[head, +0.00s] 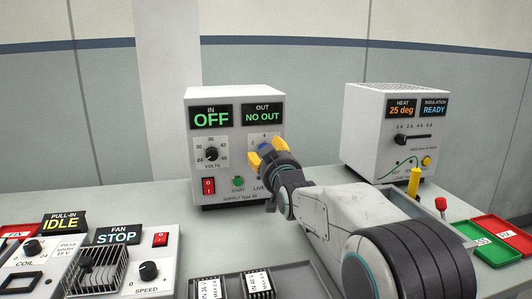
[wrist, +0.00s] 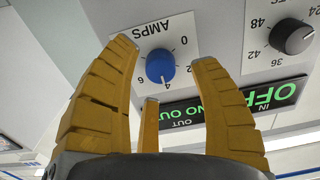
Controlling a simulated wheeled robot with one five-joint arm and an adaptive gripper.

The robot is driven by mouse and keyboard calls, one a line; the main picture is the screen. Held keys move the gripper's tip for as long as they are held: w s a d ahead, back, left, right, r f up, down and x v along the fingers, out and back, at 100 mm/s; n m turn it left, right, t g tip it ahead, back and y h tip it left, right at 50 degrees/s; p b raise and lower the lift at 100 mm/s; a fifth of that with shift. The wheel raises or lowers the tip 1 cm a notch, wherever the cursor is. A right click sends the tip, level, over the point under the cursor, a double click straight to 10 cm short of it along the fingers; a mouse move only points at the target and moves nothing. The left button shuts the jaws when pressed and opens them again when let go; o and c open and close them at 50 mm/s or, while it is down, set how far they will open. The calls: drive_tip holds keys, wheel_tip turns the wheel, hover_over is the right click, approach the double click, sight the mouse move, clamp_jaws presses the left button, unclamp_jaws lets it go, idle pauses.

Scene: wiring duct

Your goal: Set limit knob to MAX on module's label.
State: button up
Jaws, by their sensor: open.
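The limit knob is the blue AMPS knob (wrist: 160,66) on the front of the white supply box (head: 235,190). It shows upside down in the wrist view on a white dial plate reading 0, 4 and 6. Its white mark points roughly toward the 4. My gripper (head: 262,153) hides most of this dial in the head view. In the wrist view my gripper (wrist: 166,56) is open, with yellow fingers on either side of the knob and no clear contact. Modules with small white labels (head: 210,289) (head: 259,283) lie at the bottom of the head view; their text is mostly unreadable.
The VOLTS knob (head: 211,154), red rocker switch (head: 208,186) and green START button (head: 238,184) share the front panel. The displays read OFF (head: 211,118) and NO OUT (head: 262,114). A heat and insulation tester (head: 398,135) stands right; coil and fan units stand left.

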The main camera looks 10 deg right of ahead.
drive_tip(key=shift+w, duration=1.05)
drive_tip(key=shift+o, duration=0.3)
clamp_jaws()
